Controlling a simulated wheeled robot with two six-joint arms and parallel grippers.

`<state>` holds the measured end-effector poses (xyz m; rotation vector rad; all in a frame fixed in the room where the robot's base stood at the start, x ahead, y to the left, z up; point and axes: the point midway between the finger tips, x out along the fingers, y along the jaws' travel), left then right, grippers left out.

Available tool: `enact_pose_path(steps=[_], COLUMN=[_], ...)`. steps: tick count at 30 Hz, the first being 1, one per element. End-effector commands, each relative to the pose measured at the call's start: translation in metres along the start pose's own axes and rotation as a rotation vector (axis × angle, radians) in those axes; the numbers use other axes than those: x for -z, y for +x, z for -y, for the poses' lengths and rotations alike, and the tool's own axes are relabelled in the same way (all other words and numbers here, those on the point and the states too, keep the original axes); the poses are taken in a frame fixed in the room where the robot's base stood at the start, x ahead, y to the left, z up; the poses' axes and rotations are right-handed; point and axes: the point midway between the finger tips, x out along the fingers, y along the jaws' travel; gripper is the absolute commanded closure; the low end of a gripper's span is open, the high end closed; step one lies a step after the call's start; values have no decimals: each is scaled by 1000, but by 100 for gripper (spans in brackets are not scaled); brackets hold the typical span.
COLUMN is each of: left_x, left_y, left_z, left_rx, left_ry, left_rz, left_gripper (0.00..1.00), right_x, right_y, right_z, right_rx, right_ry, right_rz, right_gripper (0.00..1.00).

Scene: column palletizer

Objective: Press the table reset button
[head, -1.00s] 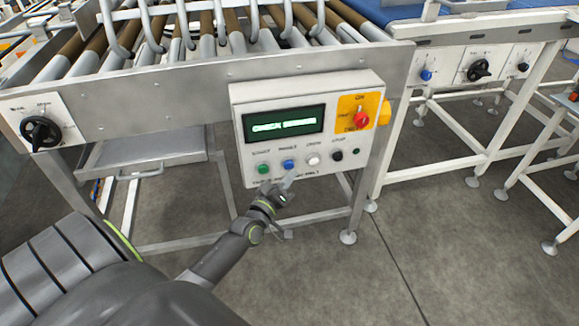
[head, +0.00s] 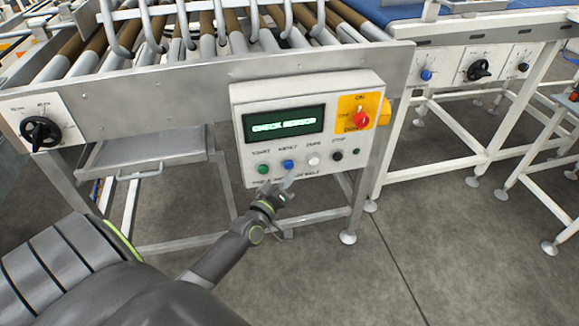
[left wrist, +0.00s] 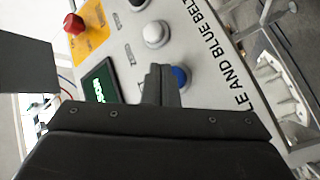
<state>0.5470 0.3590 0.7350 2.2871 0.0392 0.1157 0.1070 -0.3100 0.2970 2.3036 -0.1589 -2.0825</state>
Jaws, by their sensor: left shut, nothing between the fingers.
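A grey control box (head: 240,134) hangs on the front of the roller table. Its blue button (head: 288,164), under a label that seems to read RESET, sits between a green button (head: 263,169) and a white button (head: 313,160). My left gripper (head: 287,181) is shut and empty, its tips just below the blue button. In the left wrist view the fingers (left wrist: 161,85) point at the panel beside the blue button (left wrist: 180,77) and partly cover it. I cannot tell whether they touch it. My right gripper is not in view.
The box also carries a lit green-text display (head: 283,125), a red knob on a yellow plate (head: 361,119) and a black button (head: 337,155). A black rotary knob (head: 40,132) is at the left. A blue-belt conveyor (head: 400,10) stands at the right. The floor in front is clear.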

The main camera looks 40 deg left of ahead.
Motion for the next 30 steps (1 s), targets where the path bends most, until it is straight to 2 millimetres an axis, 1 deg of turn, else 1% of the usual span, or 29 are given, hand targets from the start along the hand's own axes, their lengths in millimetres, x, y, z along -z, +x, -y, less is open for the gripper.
enact_pose_path(steps=[10,18,30], left_x=[0,5,5], left_y=[1,6,6], left_z=[0,4,4], left_rx=[0,0,0], left_ry=[0,0,0], left_rz=[0,0,0], left_gripper=[100,100,100], right_x=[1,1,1], right_y=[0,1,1], right_z=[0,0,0], right_rx=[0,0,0], right_ry=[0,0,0], right_rz=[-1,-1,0], right_gripper=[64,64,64])
